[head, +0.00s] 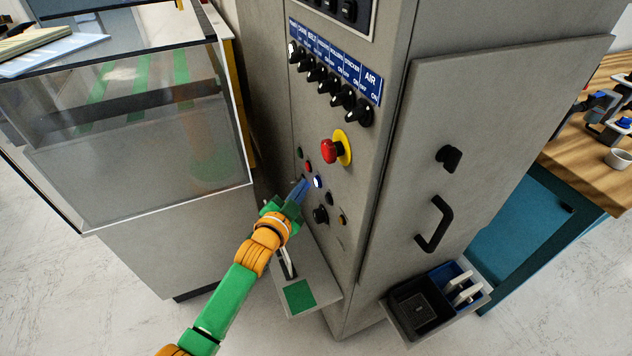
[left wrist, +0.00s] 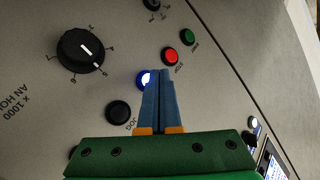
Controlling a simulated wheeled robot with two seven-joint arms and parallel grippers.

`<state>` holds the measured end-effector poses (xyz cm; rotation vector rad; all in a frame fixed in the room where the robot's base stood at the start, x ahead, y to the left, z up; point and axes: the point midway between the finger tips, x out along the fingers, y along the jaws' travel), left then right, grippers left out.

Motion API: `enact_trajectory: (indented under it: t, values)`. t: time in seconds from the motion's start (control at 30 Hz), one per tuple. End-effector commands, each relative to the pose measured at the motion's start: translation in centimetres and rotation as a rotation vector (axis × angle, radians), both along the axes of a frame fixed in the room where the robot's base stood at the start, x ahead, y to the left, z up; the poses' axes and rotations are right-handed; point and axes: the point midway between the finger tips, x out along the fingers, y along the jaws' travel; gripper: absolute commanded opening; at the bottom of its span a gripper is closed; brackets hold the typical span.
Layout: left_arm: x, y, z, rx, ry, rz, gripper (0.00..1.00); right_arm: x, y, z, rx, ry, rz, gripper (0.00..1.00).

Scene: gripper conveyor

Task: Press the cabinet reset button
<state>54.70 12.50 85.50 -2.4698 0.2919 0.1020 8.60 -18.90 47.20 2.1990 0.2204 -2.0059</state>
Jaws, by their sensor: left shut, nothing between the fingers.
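The grey cabinet (head: 399,150) stands in the middle of the head view. A blue button with a bright white centre (head: 318,182) is on its control face, below the red mushroom knob. My left gripper (head: 303,184) is shut and empty, its blue fingers at the panel just left of this button. In the left wrist view the fingertips (left wrist: 160,73) overlap the right part of the blue button (left wrist: 142,78). Its label is hidden, and I cannot tell whether the fingers touch it. My right gripper is not in view.
A red button (left wrist: 171,56), a green button (left wrist: 188,37), a black button (left wrist: 118,111) and a black rotary knob (left wrist: 80,52) surround the fingers. The red mushroom knob (head: 330,150) juts out above. A glass-sided machine (head: 130,120) stands left; a small shelf (head: 302,299) sits below.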

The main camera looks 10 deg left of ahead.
Motion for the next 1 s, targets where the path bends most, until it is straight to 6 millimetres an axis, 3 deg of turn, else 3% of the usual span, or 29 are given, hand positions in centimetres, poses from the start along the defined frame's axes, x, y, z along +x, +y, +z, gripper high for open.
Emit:
enact_trajectory:
  t: [1.0]
  values:
    - [0.8,-1.1,0.0,0.000,-0.001,0.001,0.00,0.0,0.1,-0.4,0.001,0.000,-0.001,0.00]
